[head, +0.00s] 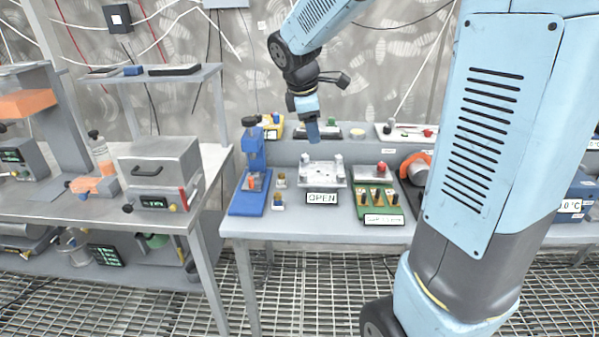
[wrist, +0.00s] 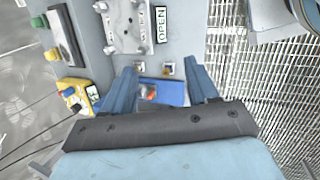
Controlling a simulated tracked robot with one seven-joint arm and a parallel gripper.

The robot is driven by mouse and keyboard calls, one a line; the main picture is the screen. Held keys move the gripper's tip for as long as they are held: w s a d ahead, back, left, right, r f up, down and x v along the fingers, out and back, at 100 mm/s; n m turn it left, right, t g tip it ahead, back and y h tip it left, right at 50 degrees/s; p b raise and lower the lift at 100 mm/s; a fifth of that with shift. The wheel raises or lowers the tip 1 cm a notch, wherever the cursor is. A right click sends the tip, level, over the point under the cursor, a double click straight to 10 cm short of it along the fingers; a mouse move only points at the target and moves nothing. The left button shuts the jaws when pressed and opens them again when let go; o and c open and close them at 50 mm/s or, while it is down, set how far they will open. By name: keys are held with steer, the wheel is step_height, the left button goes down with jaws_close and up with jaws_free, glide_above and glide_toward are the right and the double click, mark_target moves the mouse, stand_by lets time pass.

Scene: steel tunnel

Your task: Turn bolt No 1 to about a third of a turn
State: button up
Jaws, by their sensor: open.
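A metal plate fixture (head: 321,174) with light knobs or bolt heads at its back corners sits on the middle bench, with a sign reading OPEN (head: 321,198) at its front. The fixture (wrist: 125,25) also shows at the top of the wrist view, with small bolt-like spots. I cannot read any bolt number, so I cannot tell which is bolt No 1. My gripper (head: 313,132) hangs above the back of the fixture in the head view. In the wrist view my gripper (wrist: 163,84) has its two blue fingers wide apart, with nothing held between them.
A blue press-like stand (head: 251,175) is left of the fixture, with small brass pieces (head: 279,190) between. A green block with brass pegs (head: 381,205) is to the right. A yellow box (head: 270,128) stands behind. A grey oven-like box (head: 161,170) is on the left bench.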

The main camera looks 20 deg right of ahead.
mark_target(303, 173)
steer(key=w+a+f+n, duration=0.3)
steer(key=w+f+n, duration=0.55)
steer(key=w, duration=0.25)
steer(key=shift+m+g+h, duration=0.35)
steer(key=shift+g+h, duration=0.05)
steer(key=x, duration=1.4)
steer(key=shift+a+f, duration=0.2)
steer(key=shift+f, duration=0.1)
steer(key=shift+w, duration=0.1)
steer(key=c, duration=1.1)
